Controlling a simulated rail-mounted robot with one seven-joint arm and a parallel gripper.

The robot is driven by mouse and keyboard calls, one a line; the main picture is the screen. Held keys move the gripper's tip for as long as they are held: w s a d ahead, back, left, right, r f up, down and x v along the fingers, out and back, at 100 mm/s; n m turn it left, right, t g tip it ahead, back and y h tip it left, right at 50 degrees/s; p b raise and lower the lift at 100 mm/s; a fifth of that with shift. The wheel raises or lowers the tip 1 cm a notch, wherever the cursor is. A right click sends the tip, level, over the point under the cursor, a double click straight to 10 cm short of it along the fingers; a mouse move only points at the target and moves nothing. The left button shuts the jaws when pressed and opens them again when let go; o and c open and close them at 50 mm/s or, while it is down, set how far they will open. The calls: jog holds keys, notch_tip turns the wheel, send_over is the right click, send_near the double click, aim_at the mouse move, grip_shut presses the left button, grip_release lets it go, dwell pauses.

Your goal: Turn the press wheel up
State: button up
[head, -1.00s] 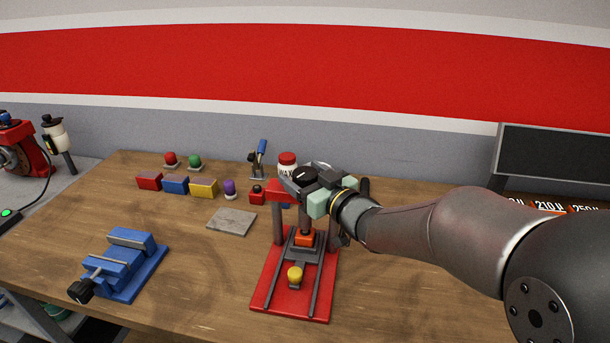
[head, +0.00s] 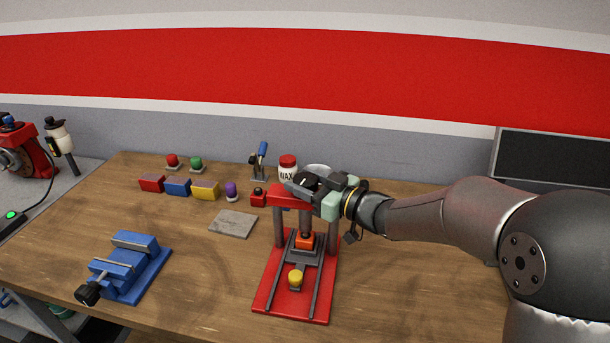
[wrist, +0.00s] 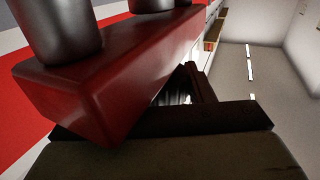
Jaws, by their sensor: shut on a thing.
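My gripper (head: 304,184) is at the top of the press, just above the crossbeam, reaching in from the right. It is shut on the press wheel, which is mostly hidden by the gripper. An orange block (head: 305,241) sits between the posts on a dark plate, and a yellow knob (head: 295,279) is in front of it. In the wrist view the red crossbeam (wrist: 95,90) is close beside my dark gripper fingers (wrist: 180,133).
A blue vise (head: 130,265) is at the front left. A grey plate (head: 233,223), coloured blocks (head: 177,187) and a red-capped jar (head: 288,170) are left of and behind the press. A dark panel (head: 553,160) is at the back right.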

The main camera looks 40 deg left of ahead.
jog(key=shift+n+g+p, duration=1)
jog(key=shift+n+g, duration=0.2)
jog(key=shift+g, duration=0.7)
jog(key=shift+n+g+h, duration=0.3)
jog(key=shift+g, duration=0.2)
jog(key=o, duration=1)
jog(key=b+v, duration=0.3)
jog(key=v, duration=1.4)
jog(key=shift+d, duration=0.25)
